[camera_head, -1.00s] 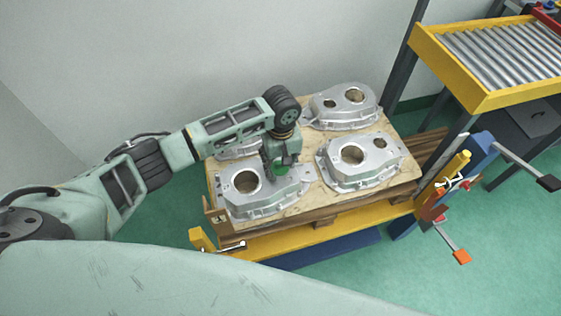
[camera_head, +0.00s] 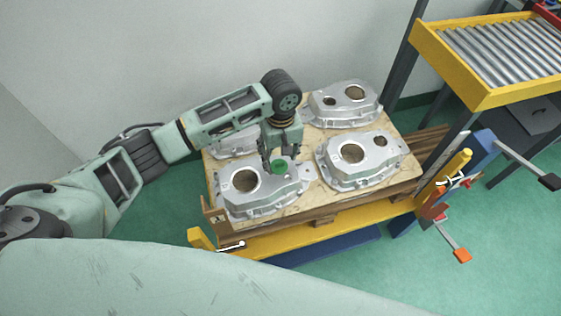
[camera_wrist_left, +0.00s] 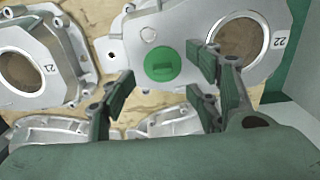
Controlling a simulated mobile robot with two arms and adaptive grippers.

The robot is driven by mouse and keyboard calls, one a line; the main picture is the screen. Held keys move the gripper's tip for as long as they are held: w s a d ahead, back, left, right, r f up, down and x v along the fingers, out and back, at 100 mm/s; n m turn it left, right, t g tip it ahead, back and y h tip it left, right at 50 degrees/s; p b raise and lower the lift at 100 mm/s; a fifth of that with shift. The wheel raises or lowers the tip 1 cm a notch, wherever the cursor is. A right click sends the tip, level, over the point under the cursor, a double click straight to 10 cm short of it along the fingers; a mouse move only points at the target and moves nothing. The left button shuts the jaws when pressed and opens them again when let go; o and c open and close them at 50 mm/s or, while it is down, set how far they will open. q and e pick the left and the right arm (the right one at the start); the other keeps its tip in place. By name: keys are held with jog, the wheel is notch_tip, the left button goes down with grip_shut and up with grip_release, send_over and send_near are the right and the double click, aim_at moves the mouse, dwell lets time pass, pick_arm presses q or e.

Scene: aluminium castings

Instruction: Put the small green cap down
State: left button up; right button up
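The small green cap (camera_head: 279,166) lies flat on the front-left aluminium casting (camera_head: 288,188), where its smaller bore sits, beside the large open bore. In the left wrist view the cap (camera_wrist_left: 162,64) shows as a round disc with a slot, on the casting marked 22 (camera_wrist_left: 185,24). My left gripper (camera_head: 281,156) is just above the cap. In the left wrist view its fingers (camera_wrist_left: 166,80) are spread apart, with a gap to the cap, and hold nothing. My right gripper is not in view.
Other castings stand on the wooden pallet (camera_head: 309,199), including the front-right one (camera_head: 370,163) and the back-right one (camera_head: 352,103). A yellow-framed roller conveyor (camera_head: 505,55) is at the upper right. The wall is close behind the pallet.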

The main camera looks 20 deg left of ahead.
aim_at(281, 162)
pick_arm(q)
notch_tip(281, 162, up, 9)
jog(key=shift+f, duration=0.1)
dwell(0.7)
